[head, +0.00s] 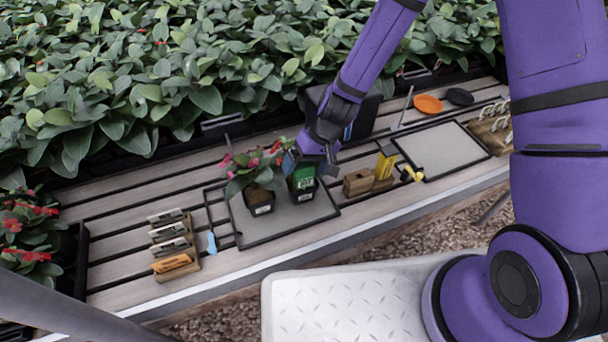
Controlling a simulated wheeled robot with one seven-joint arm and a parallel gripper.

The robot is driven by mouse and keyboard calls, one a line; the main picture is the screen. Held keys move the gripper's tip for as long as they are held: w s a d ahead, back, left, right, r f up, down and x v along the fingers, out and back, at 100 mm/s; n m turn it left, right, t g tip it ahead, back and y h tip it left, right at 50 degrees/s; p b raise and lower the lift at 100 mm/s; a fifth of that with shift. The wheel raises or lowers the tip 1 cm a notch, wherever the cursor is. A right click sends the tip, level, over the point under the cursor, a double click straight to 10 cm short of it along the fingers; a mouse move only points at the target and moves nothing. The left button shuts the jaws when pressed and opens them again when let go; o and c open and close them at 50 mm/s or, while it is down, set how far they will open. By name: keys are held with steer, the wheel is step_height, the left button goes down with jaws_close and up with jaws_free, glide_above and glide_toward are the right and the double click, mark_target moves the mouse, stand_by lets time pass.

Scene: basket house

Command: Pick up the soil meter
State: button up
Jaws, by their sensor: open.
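A green object with a pale face (304,177), which looks like the soil meter, stands upright in or at a small black pot (302,195) with a white label. The pot is on the right part of a grey tray mat (322,210) on the slatted bench. My gripper (307,168) points down right over the green object, its fingers open to either side of its top. I cannot tell whether they touch it. My gripper hides the object's upper end.
A potted plant with pink flowers (256,183) stands close on the left of the pot. A wooden block (358,183) and a yellow item (385,163) are close on the right. A second grey mat (440,149) is bare. Dense foliage (180,80) lines the back.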

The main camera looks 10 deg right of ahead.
steer(key=shift+c, duration=0.4)
steer(key=c, duration=1)
steer(key=shift+r, duration=0.25)
steer(key=shift+c, duration=1.2)
steer(key=shift+r, duration=4.8)
steer(key=c, duration=0.3)
steer(key=shift+r, duration=0.1)
